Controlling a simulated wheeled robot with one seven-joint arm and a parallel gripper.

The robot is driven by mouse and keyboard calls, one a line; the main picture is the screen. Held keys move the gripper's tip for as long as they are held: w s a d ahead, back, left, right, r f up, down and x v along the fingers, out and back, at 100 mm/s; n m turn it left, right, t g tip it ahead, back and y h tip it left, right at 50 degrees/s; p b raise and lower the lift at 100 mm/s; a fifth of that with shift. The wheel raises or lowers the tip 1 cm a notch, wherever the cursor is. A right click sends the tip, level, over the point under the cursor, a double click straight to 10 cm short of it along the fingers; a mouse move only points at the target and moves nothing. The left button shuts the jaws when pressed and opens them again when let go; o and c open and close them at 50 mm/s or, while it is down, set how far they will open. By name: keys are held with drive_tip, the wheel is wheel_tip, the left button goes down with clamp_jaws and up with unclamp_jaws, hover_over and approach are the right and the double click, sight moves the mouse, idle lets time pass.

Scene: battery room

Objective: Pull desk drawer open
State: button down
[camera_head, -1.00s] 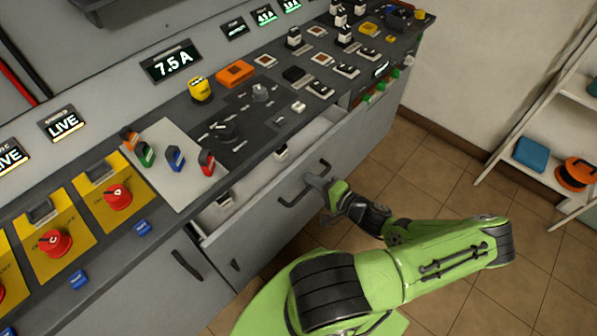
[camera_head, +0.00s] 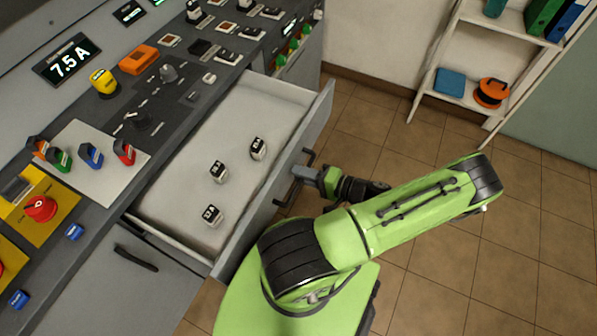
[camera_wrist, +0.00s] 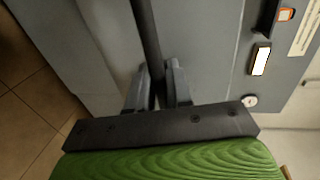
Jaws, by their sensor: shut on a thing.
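The desk drawer (camera_head: 285,97) is pulled well out from under the control desk, and its pale inside shows in the head view. Three small dark-and-white blocks lie in it: one near the front wall (camera_head: 258,148), one in the middle (camera_head: 218,171) and one nearer the left end (camera_head: 212,215). The dark bar handle (camera_head: 281,203) is on the drawer's front. My gripper (camera_head: 311,174) is shut on the handle at about its middle. In the wrist view the handle (camera_wrist: 147,38) runs between the two fingers (camera_wrist: 158,85).
The control desk (camera_head: 190,120) carries switches and displays. A cupboard handle (camera_head: 136,258) is left of the drawer. Green knobs (camera_head: 293,47) are beyond its far end. A white shelf (camera_head: 440,60) with a blue box (camera_head: 451,82) and orange reel (camera_head: 491,92) stands at the wall. Tiled floor (camera_head: 400,130) is free.

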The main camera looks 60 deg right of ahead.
drive_tip(key=shift+s, duration=0.15)
drive_tip(key=c, duration=1.2)
unclamp_jaws()
drive_tip(key=shift+c, duration=0.2)
drive_tip(key=p+v, duration=0.1)
drive_tip(key=v, duration=1.4)
drive_tip(key=shift+s, duration=0.35)
drive_tip(key=shift+a, duration=0.1)
